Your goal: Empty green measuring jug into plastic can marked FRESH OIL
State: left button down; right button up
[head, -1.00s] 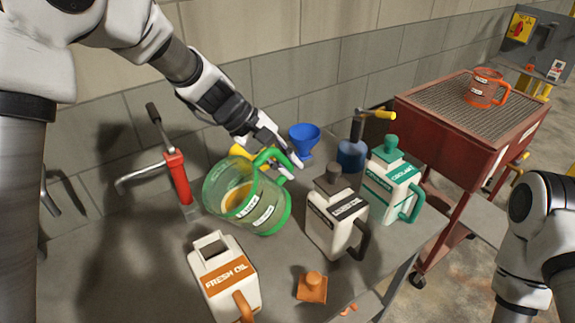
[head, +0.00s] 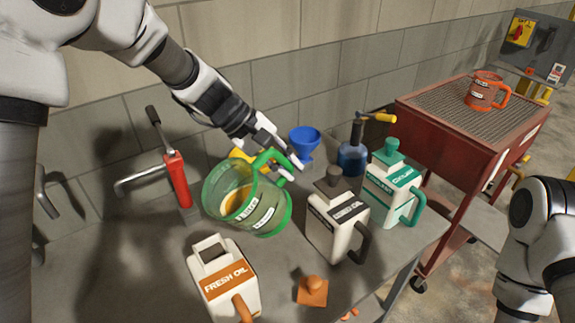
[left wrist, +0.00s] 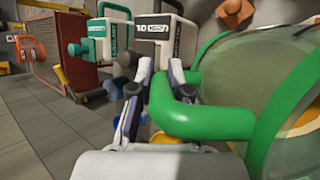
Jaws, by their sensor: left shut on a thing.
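The green measuring jug (head: 262,212) is see-through, with amber liquid inside. It is tilted, its mouth toward the left. My left gripper (head: 290,166) is shut on the jug's green handle; the left wrist view shows the fingers (left wrist: 145,95) around the handle (left wrist: 200,118). The plastic can marked FRESH OIL (head: 226,281) stands upright in front of the jug, its top opening uncovered. An orange cap (head: 312,291) lies on the bench to its right. Of my right arm, part shows at the right edge; its gripper is out of view.
A white can with a dark label (head: 335,221) and a coolant can (head: 392,186) stand right of the jug. A red hand pump (head: 177,178) stands left, a blue funnel (head: 304,143) and blue oiler (head: 352,156) behind. A red cart (head: 455,135) holds an orange jug (head: 483,92).

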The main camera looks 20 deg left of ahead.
aim_at(279, 155)
pick_arm(q)
jog(key=shift+s+a+r+m+t+h+b, duration=0.2)
jog(key=shift+r+t+h+b, duration=0.35)
jog(key=shift+b, duration=1.05)
jog(key=shift+s+a+r+m+t+h+b, duration=0.15)
jog(key=shift+r+t+h+b, duration=0.35)
jog(key=shift+b, duration=1.1)
dwell(1.6)
jog(key=shift+s+a+r+t+h+b, duration=0.35)
jog(key=shift+r+b, duration=0.25)
jog(key=shift+b, duration=1.45)
dwell(1.1)
